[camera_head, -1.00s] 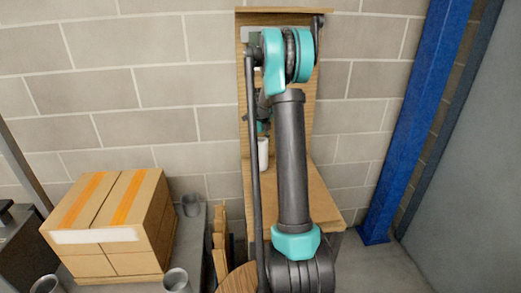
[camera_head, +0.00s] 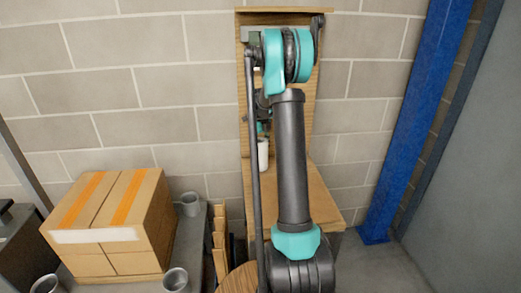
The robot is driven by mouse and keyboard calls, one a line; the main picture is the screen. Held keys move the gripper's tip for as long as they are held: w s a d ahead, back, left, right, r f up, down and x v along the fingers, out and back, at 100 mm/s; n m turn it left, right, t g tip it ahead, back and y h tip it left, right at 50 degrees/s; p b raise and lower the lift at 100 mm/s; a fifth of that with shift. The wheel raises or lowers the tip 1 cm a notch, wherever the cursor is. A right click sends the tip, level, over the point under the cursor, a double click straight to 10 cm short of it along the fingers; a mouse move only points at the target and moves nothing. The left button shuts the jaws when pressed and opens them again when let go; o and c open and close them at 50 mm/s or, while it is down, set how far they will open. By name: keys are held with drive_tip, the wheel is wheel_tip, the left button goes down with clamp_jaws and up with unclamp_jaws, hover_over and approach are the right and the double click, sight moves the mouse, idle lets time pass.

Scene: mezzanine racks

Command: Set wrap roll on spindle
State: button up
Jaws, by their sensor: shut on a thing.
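A small white roll (camera_head: 263,154) hangs upright over the wooden stand, just left of my upper arm. My gripper (camera_head: 262,135) sits directly above it and is shut on its top; the fingers are small and partly hidden behind my arm links. I cannot make out the spindle; my arm covers much of the stand. Whether the roll's lower end touches anything is not clear.
The wooden stand (camera_head: 328,207) has a tall back panel against the block wall. At left, a taped carton (camera_head: 112,222) and grey cups (camera_head: 176,280) stand on a grey table. A blue post (camera_head: 413,125) rises at right.

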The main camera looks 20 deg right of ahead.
drive_tip(key=shift+f, duration=0.35)
drive_tip(key=o, duration=0.9)
drive_tip(key=shift+r, duration=0.1)
drive_tip(key=shift+r, duration=5.4)
drive_tip(key=shift+s, duration=0.15)
